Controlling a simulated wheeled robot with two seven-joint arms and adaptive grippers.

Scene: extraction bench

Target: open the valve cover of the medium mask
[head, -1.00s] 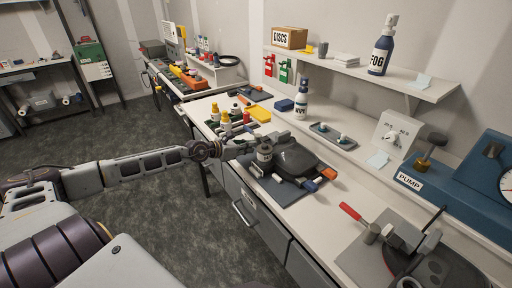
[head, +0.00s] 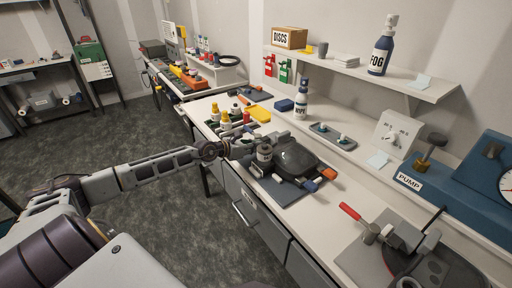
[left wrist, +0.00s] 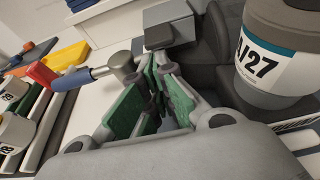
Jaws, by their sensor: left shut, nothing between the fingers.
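A dark mask (head: 297,158) lies on a dark mat (head: 279,192) on the bench in the head view. A grey filter canister with a white label (head: 264,154) is at its left side. The canister also shows large at the right of the left wrist view (left wrist: 285,50), labelled with "27". My left gripper (head: 246,149) is beside the canister, low over the mask's left edge. In the left wrist view its green-padded fingers (left wrist: 160,85) are shut and empty. A grey block (left wrist: 168,24) is just beyond the fingertips; I cannot tell whether they touch it. My right gripper is out of view.
Yellow-capped bottles (head: 219,117) and a blue-handled tool (left wrist: 85,77) are near the left gripper. A red-handled tool (head: 351,212) and a grey board (head: 362,262) with dark parts are at the right. A wipes bottle (head: 302,101) and small tray (head: 332,135) stand behind the mask.

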